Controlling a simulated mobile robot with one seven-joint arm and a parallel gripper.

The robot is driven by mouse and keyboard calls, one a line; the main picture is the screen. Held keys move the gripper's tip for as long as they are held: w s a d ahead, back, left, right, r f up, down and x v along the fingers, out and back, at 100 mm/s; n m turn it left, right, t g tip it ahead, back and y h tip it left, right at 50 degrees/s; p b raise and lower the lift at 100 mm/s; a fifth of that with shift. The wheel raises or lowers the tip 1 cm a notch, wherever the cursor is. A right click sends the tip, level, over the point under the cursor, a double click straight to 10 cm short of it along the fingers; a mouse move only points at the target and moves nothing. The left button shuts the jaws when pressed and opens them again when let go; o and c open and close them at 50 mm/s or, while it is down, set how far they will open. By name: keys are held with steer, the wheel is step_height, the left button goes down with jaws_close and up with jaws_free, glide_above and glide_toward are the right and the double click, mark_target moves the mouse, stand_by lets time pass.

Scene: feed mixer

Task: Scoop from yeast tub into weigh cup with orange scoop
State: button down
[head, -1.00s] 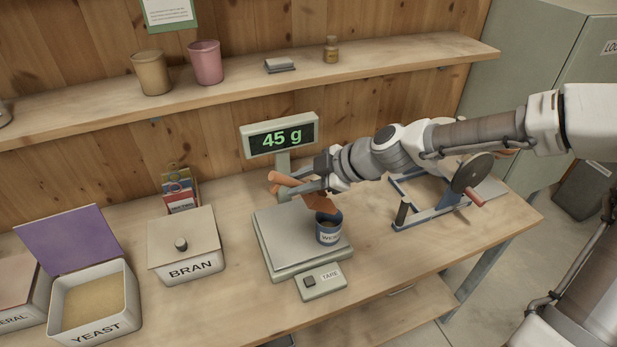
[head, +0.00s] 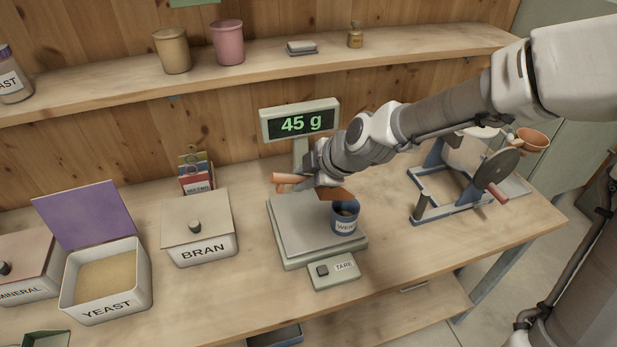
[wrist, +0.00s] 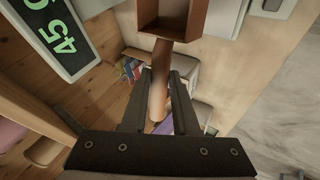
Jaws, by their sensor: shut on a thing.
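My gripper (wrist: 158,105) is shut on the handle of the orange scoop (wrist: 178,18). In the head view the scoop (head: 336,193) is above the scale, with its head at the upper left of the weigh cup (head: 345,222). The blue weigh cup stands upright on the scale plate with some dark contents showing inside. The scale display (head: 300,123) reads 45 g. The yeast tub (head: 108,303) is at the left, its purple lid (head: 88,215) raised, with tan powder inside. The wrist view shows no powder in the visible part of the scoop.
The lidded bran tub (head: 199,240) stands between the yeast tub and the scale (head: 290,249). A lidded mineral tub (head: 25,280) is at far left. A blue-framed device with a disc (head: 497,173) stands at the right. Bench front is clear between bran and the tare box (head: 334,271).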

mark_target(292, 178)
steer(key=shift+a+f+h, duration=0.1)
steer(key=shift+a+h, duration=0.1)
steer(key=shift+h, duration=0.2)
steer(key=b, duration=0.1)
steer(key=f+b, duration=0.1)
steer(key=b, duration=0.1)
steer(key=shift+s+a+f+n+h, duration=0.15)
steer(key=shift+a+f+n+h, duration=0.05)
steer(key=shift+a+n+h, duration=0.1)
steer(key=h+b, duration=0.1)
steer(key=b, duration=0.3)
steer(key=a+f+t+b, duration=0.1)
steer(key=b, duration=0.3)
steer(key=shift+s+f+n+h+b, duration=0.15)
steer(key=shift+s+n+h+b, duration=0.15)
steer(key=shift+h, duration=0.1)
step_height(292, 178, up, 6)
steer(key=p, duration=0.5)
steer(key=shift+f+p, duration=0.2)
steer(key=shift+p, duration=0.2)
steer(key=shift+f, duration=0.15)
